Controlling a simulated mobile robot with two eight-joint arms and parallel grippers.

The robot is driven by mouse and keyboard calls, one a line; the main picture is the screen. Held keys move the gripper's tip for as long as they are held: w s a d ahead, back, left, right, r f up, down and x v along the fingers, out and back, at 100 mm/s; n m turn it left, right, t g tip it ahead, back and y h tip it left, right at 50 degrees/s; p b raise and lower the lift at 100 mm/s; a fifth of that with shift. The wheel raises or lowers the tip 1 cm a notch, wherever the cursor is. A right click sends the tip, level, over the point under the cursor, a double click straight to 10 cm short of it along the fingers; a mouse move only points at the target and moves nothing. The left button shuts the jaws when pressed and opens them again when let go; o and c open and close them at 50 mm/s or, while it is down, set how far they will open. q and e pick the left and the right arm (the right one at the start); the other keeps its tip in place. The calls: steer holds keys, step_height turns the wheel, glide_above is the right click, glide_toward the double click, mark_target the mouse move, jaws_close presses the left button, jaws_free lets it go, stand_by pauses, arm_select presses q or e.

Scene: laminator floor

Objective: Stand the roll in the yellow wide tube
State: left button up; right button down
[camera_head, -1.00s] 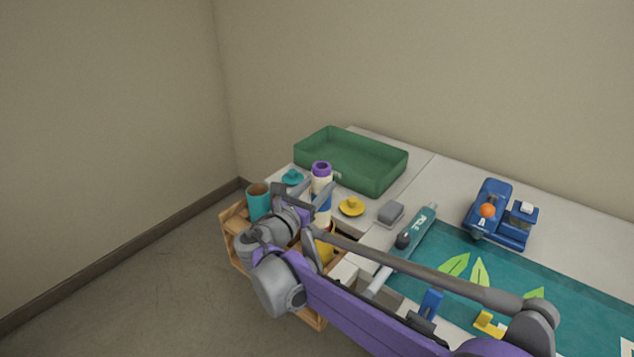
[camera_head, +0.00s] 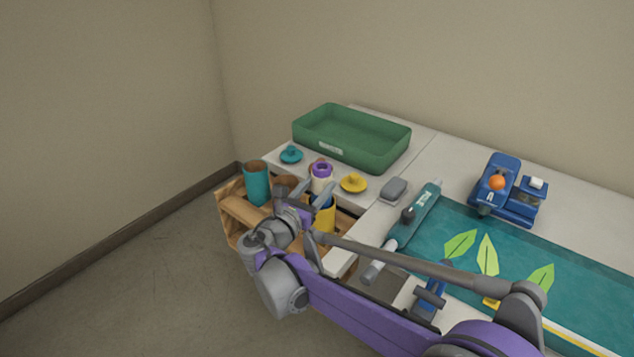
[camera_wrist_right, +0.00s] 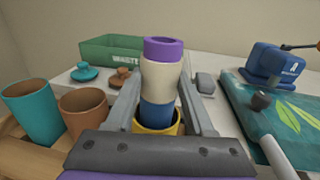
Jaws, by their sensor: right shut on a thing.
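The roll (camera_wrist_right: 161,85) has a purple top, a cream middle and a blue lower band; its top also shows in the head view (camera_head: 321,178). My right gripper (camera_head: 311,196) is shut on the roll, with one finger on each side of it in the right wrist view (camera_wrist_right: 160,101). The roll is upright and its lower end is inside the mouth of the yellow wide tube (camera_wrist_right: 174,128). The tube stands in the wooden rack, and its side shows in the head view (camera_head: 327,219). How deep the roll sits is hidden. My left gripper is not in view.
A teal tube (camera_head: 256,184) and a brown tube (camera_wrist_right: 83,107) stand left in the wooden rack (camera_head: 242,212). Teal (camera_head: 291,155) and yellow (camera_head: 354,183) lids lie on the table near a green bin (camera_head: 340,150). A blue device (camera_head: 508,195) stands right.

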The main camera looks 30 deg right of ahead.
steer(key=shift+f+b, duration=0.9)
steer(key=shift+f, duration=0.9)
steer(key=shift+c, duration=1)
jaws_free()
steer(key=shift+o, duration=0.2)
steer(key=shift+o, duration=0.8)
